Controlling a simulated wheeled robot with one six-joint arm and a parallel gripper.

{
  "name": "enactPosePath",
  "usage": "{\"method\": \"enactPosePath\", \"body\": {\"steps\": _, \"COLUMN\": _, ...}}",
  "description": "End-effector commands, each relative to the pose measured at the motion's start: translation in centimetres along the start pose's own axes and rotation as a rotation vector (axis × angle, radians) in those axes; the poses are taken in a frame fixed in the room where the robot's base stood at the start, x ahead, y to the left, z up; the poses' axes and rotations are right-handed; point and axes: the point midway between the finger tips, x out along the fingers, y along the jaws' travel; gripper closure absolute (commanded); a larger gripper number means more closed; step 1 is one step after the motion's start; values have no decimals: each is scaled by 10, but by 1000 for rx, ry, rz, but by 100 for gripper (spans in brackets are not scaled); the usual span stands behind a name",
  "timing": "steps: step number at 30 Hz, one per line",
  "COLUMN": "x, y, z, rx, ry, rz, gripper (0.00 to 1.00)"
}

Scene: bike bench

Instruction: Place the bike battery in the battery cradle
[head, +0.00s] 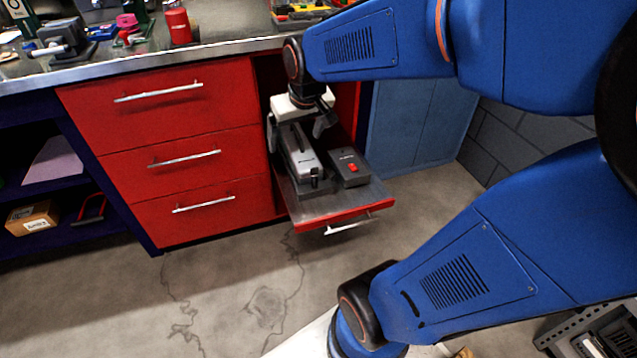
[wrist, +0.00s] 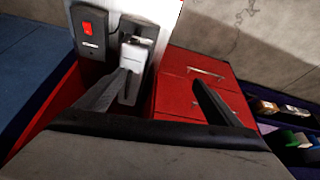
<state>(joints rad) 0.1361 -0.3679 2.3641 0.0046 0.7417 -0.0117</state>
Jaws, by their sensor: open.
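A long silver-grey battery (head: 301,158) with a dark front end lies lengthwise on the pulled-out drawer. Dark parts show along its sides and at its front, and they look like the cradle (head: 318,187); how deep the battery sits there I cannot tell. My gripper (head: 297,138) is open above the battery's rear part, with a finger to either side in the head view. In the wrist view my gripper (wrist: 163,78) has its fingers wide apart. The battery (wrist: 131,86) shows there close beside the left finger, which partly hides it.
A black box with a red switch (head: 349,167) stands right of the battery on the drawer tray (head: 327,208); it also shows in the wrist view (wrist: 90,32). Closed red drawers (head: 180,150) stand left. The bench top above holds tools. The floor in front is clear.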

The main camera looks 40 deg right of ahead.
Motion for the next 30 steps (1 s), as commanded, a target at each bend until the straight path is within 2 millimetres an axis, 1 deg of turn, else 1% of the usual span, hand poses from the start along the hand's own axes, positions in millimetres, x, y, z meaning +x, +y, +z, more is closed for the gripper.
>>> {"method": "enactPosePath", "body": {"steps": 1, "x": -11, "y": -5, "z": 14, "rx": -12, "ry": 7, "rz": -5, "gripper": 13}}
{"method": "enactPosePath", "body": {"steps": 6, "x": -38, "y": -18, "z": 60, "rx": -47, "ry": 10, "rz": -20, "gripper": 13}}
{"method": "enactPosePath", "body": {"steps": 12, "x": -61, "y": -27, "z": 115, "rx": -86, "ry": 12, "rz": -37, "gripper": 13}}
{"method": "enactPosePath", "body": {"steps": 15, "x": -67, "y": -29, "z": 137, "rx": -102, "ry": 12, "rz": -43, "gripper": 13}}
{"method": "enactPosePath", "body": {"steps": 18, "x": -71, "y": -30, "z": 152, "rx": -112, "ry": 12, "rz": -48, "gripper": 13}}
{"method": "enactPosePath", "body": {"steps": 21, "x": -73, "y": -31, "z": 161, "rx": -118, "ry": 11, "rz": -50, "gripper": 13}}
{"method": "enactPosePath", "body": {"steps": 24, "x": -73, "y": -31, "z": 164, "rx": -120, "ry": 11, "rz": -51, "gripper": 13}}
{"method": "enactPosePath", "body": {"steps": 30, "x": -73, "y": -31, "z": 164, "rx": -120, "ry": 10, "rz": -51, "gripper": 13}}
